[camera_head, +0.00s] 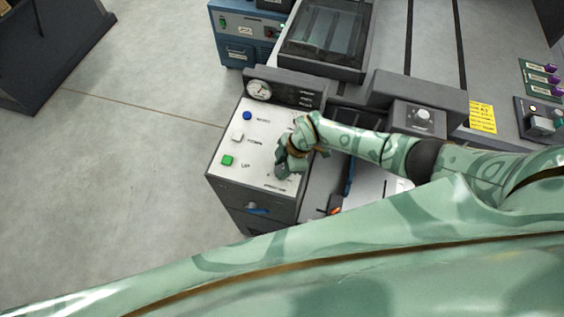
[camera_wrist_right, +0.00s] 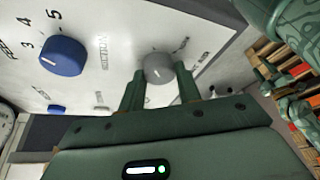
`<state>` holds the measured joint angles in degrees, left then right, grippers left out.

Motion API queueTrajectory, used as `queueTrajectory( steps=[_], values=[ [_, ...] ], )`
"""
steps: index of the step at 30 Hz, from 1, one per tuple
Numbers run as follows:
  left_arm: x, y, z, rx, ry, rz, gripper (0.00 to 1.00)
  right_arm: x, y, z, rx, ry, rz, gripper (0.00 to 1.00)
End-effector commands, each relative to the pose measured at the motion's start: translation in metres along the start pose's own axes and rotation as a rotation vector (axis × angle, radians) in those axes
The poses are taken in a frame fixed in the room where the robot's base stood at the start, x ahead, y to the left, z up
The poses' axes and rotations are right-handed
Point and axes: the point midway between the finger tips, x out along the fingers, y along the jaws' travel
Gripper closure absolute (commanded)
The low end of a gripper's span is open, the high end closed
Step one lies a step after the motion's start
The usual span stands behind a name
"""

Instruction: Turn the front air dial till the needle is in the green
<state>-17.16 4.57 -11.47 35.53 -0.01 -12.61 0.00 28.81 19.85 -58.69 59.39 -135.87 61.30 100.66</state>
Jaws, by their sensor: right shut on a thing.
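The white control panel (camera_head: 225,140) tops a grey cabinet. A round gauge (camera_head: 259,89) stands at its back; its needle and colours are too small to read. My right gripper (camera_head: 284,170) is over the panel's right side and hides what lies under it. In the right wrist view my right gripper (camera_wrist_right: 158,85) is shut on a grey dial (camera_wrist_right: 157,66), a finger on each side. A larger blue dial (camera_wrist_right: 63,56) with numbers is to its left, apart from the fingers. The gauge's edge (camera_wrist_right: 5,122) is cut off at the left. My left gripper is out of view.
A blue handle (camera_head: 257,209) is on the cabinet front. A grey box with a white knob (camera_head: 423,115) stands to the right.

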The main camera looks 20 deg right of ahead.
Motion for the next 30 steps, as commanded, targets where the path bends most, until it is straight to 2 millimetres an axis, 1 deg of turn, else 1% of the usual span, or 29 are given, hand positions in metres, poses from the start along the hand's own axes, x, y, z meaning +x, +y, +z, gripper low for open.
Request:
queueTrajectory(
  steps=[3, 14, 15, 17, 18, 26, 29, 30],
  values=[
    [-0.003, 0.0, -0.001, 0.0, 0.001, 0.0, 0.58, -0.001, 0.001, 0.0, 0.014, 0.0, 0.007, 0.89],
    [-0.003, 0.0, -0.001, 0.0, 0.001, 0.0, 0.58, 0.0, 0.001, 0.001, 0.017, 0.0, 0.009, 0.89],
    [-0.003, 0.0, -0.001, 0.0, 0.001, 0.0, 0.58, 0.0, 0.001, 0.001, 0.017, 0.0, 0.009, 0.64],
    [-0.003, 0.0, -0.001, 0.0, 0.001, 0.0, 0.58, 0.0, 0.001, 0.001, 0.017, 0.0, 0.009, 0.47],
    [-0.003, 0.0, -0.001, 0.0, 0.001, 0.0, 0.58, 0.0, 0.001, 0.001, 0.016, 0.0, 0.009, 0.45],
    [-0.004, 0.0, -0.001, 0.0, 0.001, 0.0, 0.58, -0.001, 0.0, 0.0, 0.016, 0.0, 0.008, 0.45],
    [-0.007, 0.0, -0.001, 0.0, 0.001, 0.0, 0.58, -0.009, 0.001, 0.0, 0.015, -0.001, 0.009, 0.45],
    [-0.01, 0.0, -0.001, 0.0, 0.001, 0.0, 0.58, -0.015, 0.001, 0.0, 0.014, 0.0, 0.009, 0.45]
  ],
)
